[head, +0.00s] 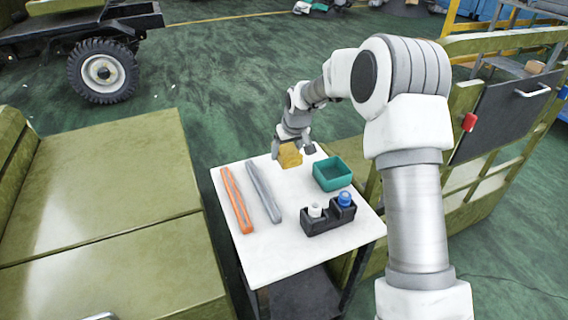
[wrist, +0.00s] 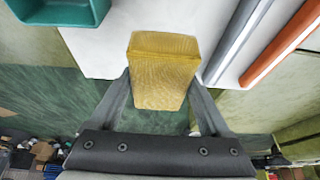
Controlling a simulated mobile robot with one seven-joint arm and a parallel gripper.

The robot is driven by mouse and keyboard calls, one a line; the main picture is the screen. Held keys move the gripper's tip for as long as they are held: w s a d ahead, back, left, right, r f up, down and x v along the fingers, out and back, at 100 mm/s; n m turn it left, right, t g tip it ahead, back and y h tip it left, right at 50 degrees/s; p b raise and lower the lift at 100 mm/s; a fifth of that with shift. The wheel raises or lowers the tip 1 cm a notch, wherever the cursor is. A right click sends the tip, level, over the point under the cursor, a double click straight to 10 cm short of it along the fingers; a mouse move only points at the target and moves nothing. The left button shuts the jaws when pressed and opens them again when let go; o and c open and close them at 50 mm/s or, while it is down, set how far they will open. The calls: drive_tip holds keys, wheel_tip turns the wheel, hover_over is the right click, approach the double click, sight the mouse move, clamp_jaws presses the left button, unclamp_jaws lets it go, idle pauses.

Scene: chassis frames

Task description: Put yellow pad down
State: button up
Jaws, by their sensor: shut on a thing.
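The yellow pad (head: 290,155) is a small yellow block at the far end of the white-topped table (head: 285,255). In the wrist view the yellow pad (wrist: 163,70) sits between the two fingers of my gripper (wrist: 163,105), with a finger against each side. My gripper (head: 291,149) is shut on the pad in the head view. The pad is over or at the table's far edge. I cannot tell whether it touches the tabletop.
On the table are a teal open bin (head: 332,174), an orange rail (head: 236,200), a grey rail (head: 264,191) and a black holder (head: 328,214) with a white-topped and a blue-topped bottle. The table's front is clear. Olive-green panels (head: 110,220) flank it on the left.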

drive_tip(key=shift+w+a+f, duration=0.2)
drive_tip(key=shift+w+f, duration=0.15)
drive_tip(key=shift+w, duration=0.15)
drive_tip(key=shift+w+a+f, duration=0.15)
drive_tip(key=shift+w+f, duration=0.15)
drive_tip(key=shift+w, duration=0.2)
drive_tip(key=shift+f+b, duration=0.8)
drive_tip(key=shift+f, duration=1.15)
drive_tip(key=shift+f, duration=0.3)
drive_tip(key=o, duration=0.9)
drive_tip(key=shift+o, duration=0.6)
drive_tip(key=shift+s, duration=0.1)
drive_tip(key=shift+a, duration=0.1)
